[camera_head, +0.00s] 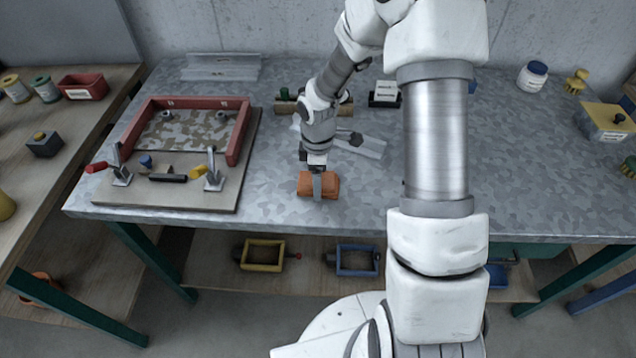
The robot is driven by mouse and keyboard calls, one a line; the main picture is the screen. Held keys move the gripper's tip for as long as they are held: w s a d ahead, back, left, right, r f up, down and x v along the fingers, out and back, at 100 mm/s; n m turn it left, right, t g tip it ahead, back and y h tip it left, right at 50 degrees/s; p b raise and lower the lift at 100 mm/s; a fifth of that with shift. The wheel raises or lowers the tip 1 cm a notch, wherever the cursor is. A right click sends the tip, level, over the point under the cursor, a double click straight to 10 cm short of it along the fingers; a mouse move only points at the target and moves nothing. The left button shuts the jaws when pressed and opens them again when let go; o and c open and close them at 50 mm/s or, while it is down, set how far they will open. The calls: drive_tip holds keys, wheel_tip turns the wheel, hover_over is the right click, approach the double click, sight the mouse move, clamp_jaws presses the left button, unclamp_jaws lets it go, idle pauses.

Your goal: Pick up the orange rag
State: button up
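The orange rag (331,186) lies as a small folded block on the grey metal table (270,216), near its front edge and right of the framed mould. My gripper (317,190) points straight down at the rag, with one finger visible in front of the rag's near side. The gripper's far side is hidden behind the wrist and the near finger. I cannot tell whether the fingers are closed on the rag or only around it. The rag appears to rest on the table.
A red-framed mould with toggle clamps (240,139) stands to the left. A metal angle piece (362,146) and a black-and-white block (384,94) lie behind my gripper. A yellow box (606,122) and a blue-lidded jar (532,77) stand far right. The table right of my arm is mostly clear.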

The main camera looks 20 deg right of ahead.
drive_tip(key=shift+c, duration=0.7)
drive_tip(key=shift+r, duration=0.1)
drive_tip(key=shift+r, duration=0.2)
wheel_tip(320, 180, up, 4)
drive_tip(key=shift+w+f, duration=0.1)
drive_tip(key=shift+f, duration=0.1)
drive_tip(key=s+d+r+p, duration=0.1)
drive_tip(key=s+d+r, duration=0.5)
drive_tip(key=s+d, duration=0.2)
drive_tip(key=shift+d+r, duration=0.25)
drive_tip(key=shift+r, duration=0.15)
drive_tip(key=shift+s, duration=0.1)
